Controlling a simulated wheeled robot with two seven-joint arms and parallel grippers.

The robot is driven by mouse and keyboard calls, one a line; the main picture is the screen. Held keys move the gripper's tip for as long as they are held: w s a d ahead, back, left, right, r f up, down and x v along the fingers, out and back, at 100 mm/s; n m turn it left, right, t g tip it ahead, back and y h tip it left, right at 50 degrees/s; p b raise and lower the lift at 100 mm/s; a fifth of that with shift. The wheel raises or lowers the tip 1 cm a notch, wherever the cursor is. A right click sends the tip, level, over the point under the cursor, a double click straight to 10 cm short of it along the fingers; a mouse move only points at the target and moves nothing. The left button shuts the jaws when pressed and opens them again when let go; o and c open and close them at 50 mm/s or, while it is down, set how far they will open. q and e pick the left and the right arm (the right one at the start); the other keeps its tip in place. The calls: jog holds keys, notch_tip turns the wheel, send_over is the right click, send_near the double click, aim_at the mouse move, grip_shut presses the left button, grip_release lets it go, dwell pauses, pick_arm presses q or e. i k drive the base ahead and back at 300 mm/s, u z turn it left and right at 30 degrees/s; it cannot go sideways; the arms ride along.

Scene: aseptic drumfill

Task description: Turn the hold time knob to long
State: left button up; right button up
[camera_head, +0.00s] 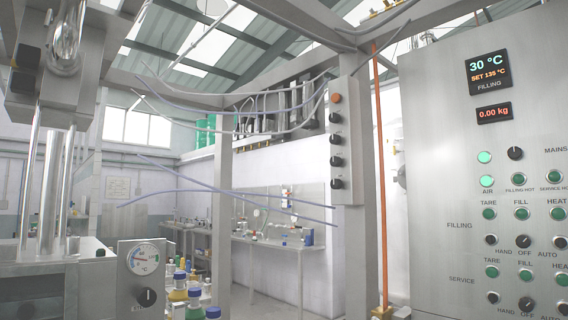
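No knob in view carries a readable hold time label. A black knob (147,297) sits below a round dial gauge (142,258) on a grey box at the lower left; the lettering under it is too small to read. A narrow grey box (346,150) on the central post carries an orange button (337,98) and several black knobs, with no readable labels. The large steel panel (440,170) at the right has black selector knobs marked HAND, OFF and AUTO, one of them the filling selector (525,243). Neither of my grippers is in view.
A steel machine with vertical rods (55,185) stands at the left. Cables (240,107) cross the middle. An orange pipe (380,180) runs down beside the central post. Bottles (193,296) stand at lower centre-left. A bench (270,243) lies behind. Displays read 30 °C and 0.00 kg.

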aim_at(335, 161)
jog(key=u, duration=0.35)
jog(key=k, duration=0.6)
jog(key=z, duration=0.5)
jog(key=i, duration=1.55)
jog(key=u, duration=0.9)
